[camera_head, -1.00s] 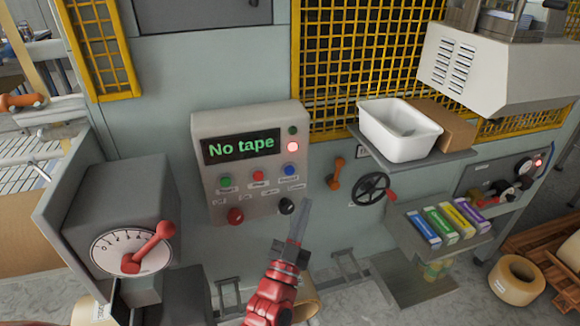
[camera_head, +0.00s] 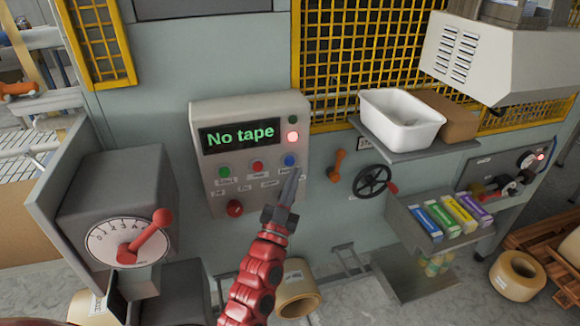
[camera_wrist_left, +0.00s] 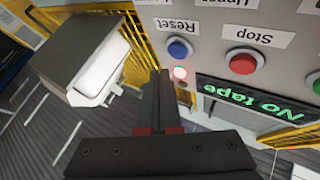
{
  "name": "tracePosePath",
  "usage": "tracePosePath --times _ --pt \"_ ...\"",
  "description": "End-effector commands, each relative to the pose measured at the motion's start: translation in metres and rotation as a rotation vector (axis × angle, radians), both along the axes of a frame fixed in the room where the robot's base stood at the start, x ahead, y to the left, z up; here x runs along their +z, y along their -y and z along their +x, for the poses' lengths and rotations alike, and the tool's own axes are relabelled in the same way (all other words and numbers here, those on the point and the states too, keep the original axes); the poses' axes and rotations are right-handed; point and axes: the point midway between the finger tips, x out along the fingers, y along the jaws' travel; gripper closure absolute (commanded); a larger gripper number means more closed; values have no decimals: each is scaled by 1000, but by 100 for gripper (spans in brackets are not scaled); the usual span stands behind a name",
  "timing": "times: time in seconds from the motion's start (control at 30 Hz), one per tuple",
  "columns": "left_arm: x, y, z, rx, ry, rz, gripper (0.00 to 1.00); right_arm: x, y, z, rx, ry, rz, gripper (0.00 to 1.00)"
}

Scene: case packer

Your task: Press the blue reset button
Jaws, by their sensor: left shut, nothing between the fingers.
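The blue reset button (camera_head: 290,160) is on the grey control panel (camera_head: 205,112), under the lit red lamp and at the right of the red button (camera_head: 257,166). My left gripper (camera_head: 293,172) is shut and empty, its fingertips just below the blue button in the head view. In the left wrist view the panel appears upside down. There the blue button (camera_wrist_left: 180,48) beside its "Reset" label is in full sight, and the shut fingers (camera_wrist_left: 164,74) stand close to it, apart in the picture. Contact is not visible. My right gripper is not in view.
The panel's display (camera_head: 240,136) reads "No tape". A green button (camera_head: 224,172) and a red knob (camera_head: 235,208) are also on the panel. An orange handle (camera_head: 336,165) and a black handwheel (camera_head: 372,181) are at its right. A dial box with a red lever (camera_head: 148,236) stands left.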

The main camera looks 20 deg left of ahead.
Motion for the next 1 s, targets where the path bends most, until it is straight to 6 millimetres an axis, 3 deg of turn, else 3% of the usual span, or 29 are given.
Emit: tracePosePath --times 0.17,1.0 --pt "0 -6 8 1 2 -1 100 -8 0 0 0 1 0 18" --pt "0 -7 10 0 -2 0 100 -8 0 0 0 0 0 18"
